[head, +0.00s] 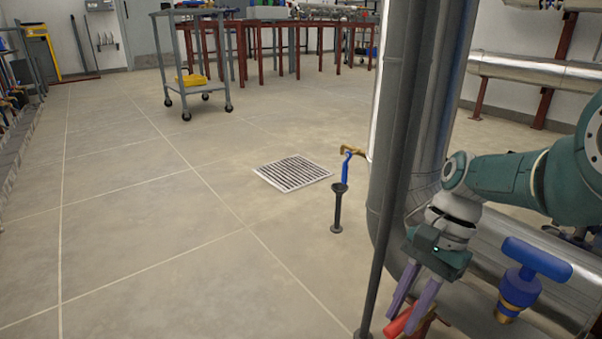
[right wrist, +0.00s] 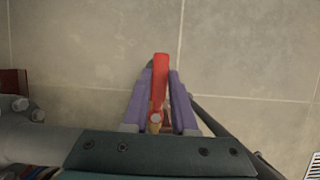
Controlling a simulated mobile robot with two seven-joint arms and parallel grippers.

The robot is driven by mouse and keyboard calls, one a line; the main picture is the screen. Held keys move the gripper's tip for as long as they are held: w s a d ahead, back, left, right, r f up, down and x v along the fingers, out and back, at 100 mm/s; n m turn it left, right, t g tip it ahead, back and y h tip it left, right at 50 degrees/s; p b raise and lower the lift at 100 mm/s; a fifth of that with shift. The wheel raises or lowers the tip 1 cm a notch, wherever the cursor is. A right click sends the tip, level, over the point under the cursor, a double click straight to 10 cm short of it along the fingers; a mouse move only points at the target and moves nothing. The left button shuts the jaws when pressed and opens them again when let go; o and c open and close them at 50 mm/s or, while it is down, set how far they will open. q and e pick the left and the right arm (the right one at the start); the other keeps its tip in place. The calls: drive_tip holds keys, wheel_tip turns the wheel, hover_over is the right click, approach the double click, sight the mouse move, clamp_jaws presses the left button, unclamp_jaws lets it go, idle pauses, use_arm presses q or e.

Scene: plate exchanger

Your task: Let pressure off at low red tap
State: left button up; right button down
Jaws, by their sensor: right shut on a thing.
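The low red tap (head: 397,325) shows at the bottom of the head view, its red lever partly cut off by the frame edge and partly behind my fingers. My right gripper (head: 408,318) reaches down to it, with its purple fingers on either side of the lever. In the right wrist view the red tap lever (right wrist: 161,75) lies between the two purple fingers of my right gripper (right wrist: 160,85), which is shut on it. A brass-coloured part shows under the lever near the palm. My left gripper is in neither view.
A blue-handled valve (head: 536,262) stands right of my right gripper. A large vertical pipe (head: 430,110) and a thin dark post (head: 392,190) are close by. A blue-levered brass tap (head: 347,165) sits above a black funnel (head: 337,205). A floor grate (head: 293,172) lies behind; the left floor is clear.

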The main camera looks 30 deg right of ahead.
drive_tip(key=shift+s, duration=0.1)
idle(0.4)
drive_tip(key=c, duration=0.7)
unclamp_jaws()
drive_tip(key=p+v, duration=0.5)
drive_tip(key=v, duration=0.5)
drive_tip(key=shift+a, duration=0.1)
